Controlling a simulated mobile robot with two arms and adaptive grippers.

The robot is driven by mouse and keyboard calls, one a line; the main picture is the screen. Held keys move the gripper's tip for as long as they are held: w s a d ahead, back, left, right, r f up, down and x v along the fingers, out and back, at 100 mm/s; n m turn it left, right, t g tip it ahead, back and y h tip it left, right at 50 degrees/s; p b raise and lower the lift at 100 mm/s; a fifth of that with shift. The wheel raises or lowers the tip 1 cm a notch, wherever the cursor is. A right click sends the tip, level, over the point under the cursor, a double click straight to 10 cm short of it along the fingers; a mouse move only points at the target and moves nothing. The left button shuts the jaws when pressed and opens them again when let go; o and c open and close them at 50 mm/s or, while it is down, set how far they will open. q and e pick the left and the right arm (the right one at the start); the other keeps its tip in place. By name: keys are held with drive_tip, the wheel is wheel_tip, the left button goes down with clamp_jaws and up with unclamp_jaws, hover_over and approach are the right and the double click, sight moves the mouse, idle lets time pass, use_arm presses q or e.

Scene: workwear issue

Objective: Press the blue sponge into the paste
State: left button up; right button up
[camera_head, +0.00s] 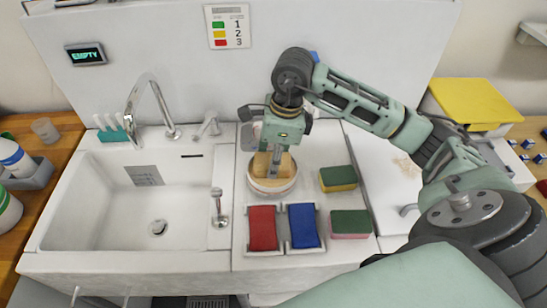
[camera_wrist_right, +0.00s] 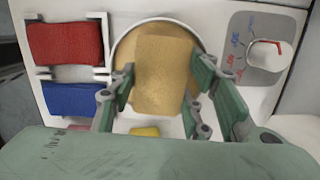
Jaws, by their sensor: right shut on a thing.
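My right gripper (camera_head: 273,165) is shut on a tan block-shaped sponge (camera_wrist_right: 163,60), over the round dish (camera_head: 270,187). The dish also shows behind the sponge in the wrist view (camera_wrist_right: 123,58). Its inside looks tan; the sponge hides most of it, and I cannot tell whether the sponge touches the paste. No blue side shows on the held sponge. A blue pad (camera_head: 303,226) sits in a white holder in front of the dish, and it also shows in the wrist view (camera_wrist_right: 72,99). My left gripper is not in view.
A red pad (camera_head: 262,228) sits beside the blue one. Two two-coloured sponges, one green and yellow (camera_head: 338,179), one green and pink (camera_head: 350,223), lie right of the dish. A dial (camera_wrist_right: 265,54) is beside the dish. The sink (camera_head: 110,215) is at left.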

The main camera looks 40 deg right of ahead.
drive_tip(key=shift+f, duration=0.1)
drive_tip(key=shift+r+p, duration=0.5)
drive_tip(key=shift+r, duration=0.3)
drive_tip(key=shift+r+p, duration=1.55)
drive_tip(key=shift+r, duration=1.2)
